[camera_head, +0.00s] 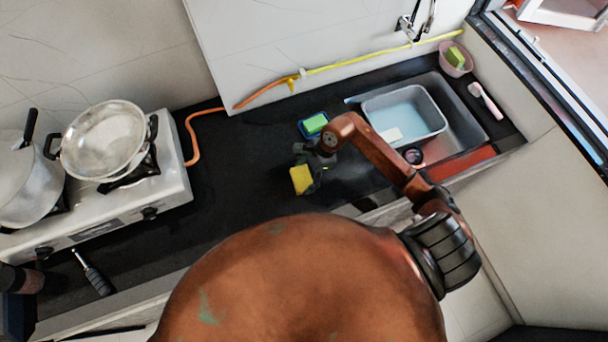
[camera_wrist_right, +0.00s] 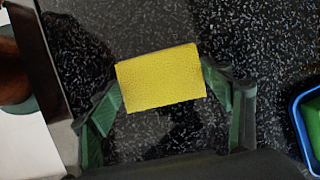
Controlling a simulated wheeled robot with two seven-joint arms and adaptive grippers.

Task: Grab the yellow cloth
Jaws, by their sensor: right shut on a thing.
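The yellow cloth (camera_head: 301,180) is a small bright yellow block-like piece over the dark counter, near its front edge. My right gripper (camera_head: 314,170) is at it, with its arm reaching in from the right. In the right wrist view the cloth (camera_wrist_right: 160,78) spans between the two green-grey fingers, and the gripper (camera_wrist_right: 165,95) is shut on it. The cloth is slightly tilted in that view. Whether it touches the counter is hard to tell.
A blue tray with a green sponge (camera_head: 315,123) lies just behind the gripper. The sink with a grey basin (camera_head: 440,122) is to the right. A stove (camera_head: 170,180) with a pan (camera_head: 103,140) stands left. Dark counter (camera_head: 240,160) between stove and gripper is clear.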

